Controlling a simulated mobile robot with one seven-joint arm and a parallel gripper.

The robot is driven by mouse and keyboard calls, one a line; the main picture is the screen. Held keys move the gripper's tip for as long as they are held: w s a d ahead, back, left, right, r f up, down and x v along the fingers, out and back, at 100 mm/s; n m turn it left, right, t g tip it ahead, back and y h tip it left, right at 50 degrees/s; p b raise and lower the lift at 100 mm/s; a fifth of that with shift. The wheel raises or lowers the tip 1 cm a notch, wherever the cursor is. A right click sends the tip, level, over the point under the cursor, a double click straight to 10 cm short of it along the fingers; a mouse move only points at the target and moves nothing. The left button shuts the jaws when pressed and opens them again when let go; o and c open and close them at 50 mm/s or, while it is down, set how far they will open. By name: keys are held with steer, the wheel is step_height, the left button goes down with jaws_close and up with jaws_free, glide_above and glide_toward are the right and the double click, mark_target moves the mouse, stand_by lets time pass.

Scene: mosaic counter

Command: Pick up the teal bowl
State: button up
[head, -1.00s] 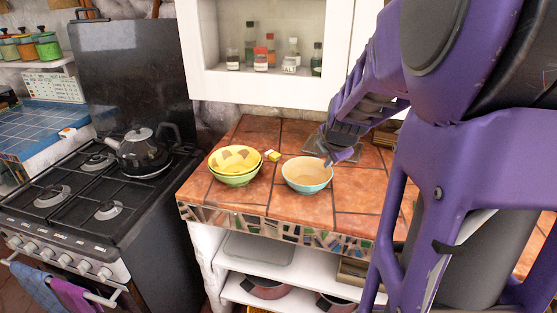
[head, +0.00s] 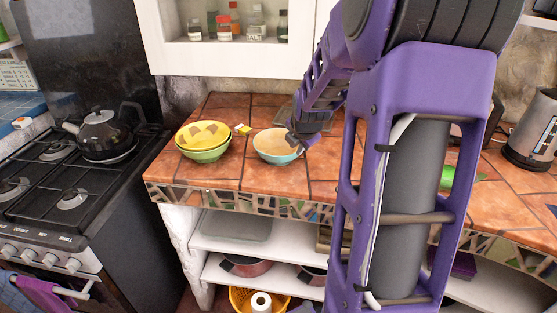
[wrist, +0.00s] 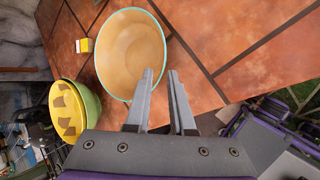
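The teal bowl (head: 272,143) has a teal outside and a tan inside. It stands upright on the tiled counter. My gripper (head: 298,142) is at the bowl's right rim in the head view. In the wrist view, the bowl (wrist: 128,52) lies just ahead of and left of the fingers. My gripper (wrist: 162,74) shows two grey fingers with a narrow gap between them. The left finger overlaps the bowl's inside and the right finger shows outside the rim. I cannot tell whether either finger touches the bowl.
A stack of green and yellow bowls (head: 203,146) stands left of the teal bowl. A small yellow and white block (head: 243,129) lies behind, between them. A black kettle (head: 101,136) is on the stove. The white wall cabinet (head: 228,62) hangs above the counter (head: 225,178).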

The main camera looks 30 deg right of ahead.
mark_target(295, 156)
steer(key=shift+b+x, duration=0.9)
steer(key=shift+x, duration=0.6)
steer(key=b+x, duration=0.1)
steer(key=x, duration=0.1)
steer(key=b+x, duration=0.2)
steer(key=shift+d+f, duration=0.25)
steer(key=shift+f, duration=0.1)
steer(key=shift+w+d+f, duration=0.1)
steer(key=shift+w+f, duration=0.05)
steer(key=shift+w, duration=0.05)
jaws_close()
